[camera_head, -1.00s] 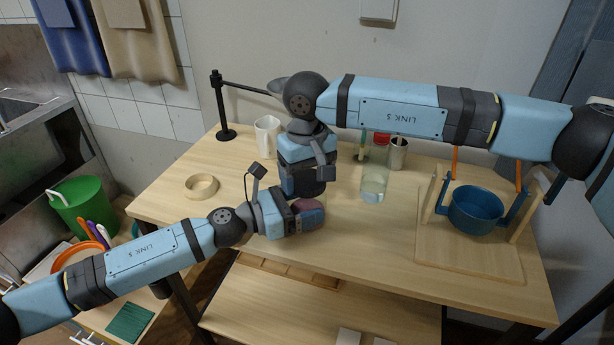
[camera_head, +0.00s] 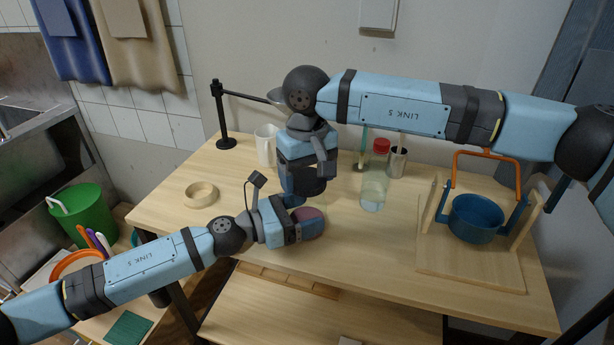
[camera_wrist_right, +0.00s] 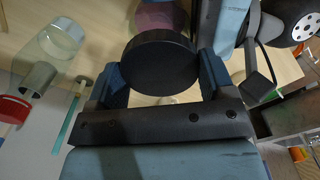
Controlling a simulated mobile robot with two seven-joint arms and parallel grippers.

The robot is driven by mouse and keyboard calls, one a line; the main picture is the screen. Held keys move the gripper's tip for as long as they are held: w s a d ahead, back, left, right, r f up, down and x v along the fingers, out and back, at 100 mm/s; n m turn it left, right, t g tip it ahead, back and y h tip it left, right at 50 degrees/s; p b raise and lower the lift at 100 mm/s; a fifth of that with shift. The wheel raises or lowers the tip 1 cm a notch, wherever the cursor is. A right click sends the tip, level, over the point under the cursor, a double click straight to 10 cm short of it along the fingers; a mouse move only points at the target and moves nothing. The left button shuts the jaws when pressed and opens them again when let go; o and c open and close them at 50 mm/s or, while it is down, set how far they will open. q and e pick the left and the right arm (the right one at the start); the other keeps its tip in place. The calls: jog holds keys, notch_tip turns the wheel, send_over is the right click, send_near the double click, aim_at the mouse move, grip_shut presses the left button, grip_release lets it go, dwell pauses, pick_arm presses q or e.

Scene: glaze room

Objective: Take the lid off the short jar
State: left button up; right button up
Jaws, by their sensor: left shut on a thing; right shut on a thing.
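The short jar (camera_head: 311,220) shows as a mauve round body at the left gripper's tip, partly covered by the fingers. In the right wrist view its mauve part (camera_wrist_right: 157,13) sits at the top, behind the lid. My left gripper (camera_head: 299,226) is shut on the jar from the left. The black round lid (camera_wrist_right: 160,62) is between the fingers of my right gripper (camera_wrist_right: 160,85), which is shut on it. In the head view the lid (camera_head: 311,188) is above the jar with a pale gap between. A clear rim could be there; I cannot tell if they touch.
A tall clear jar (camera_head: 373,188) with a red lid stands to the right, beside a metal cup (camera_head: 398,163).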

aim_at(307, 178)
notch_tip(307, 178, up, 4)
jog(key=shift+f, duration=0.25)
pick_arm(q)
jog(key=o, duration=1.6)
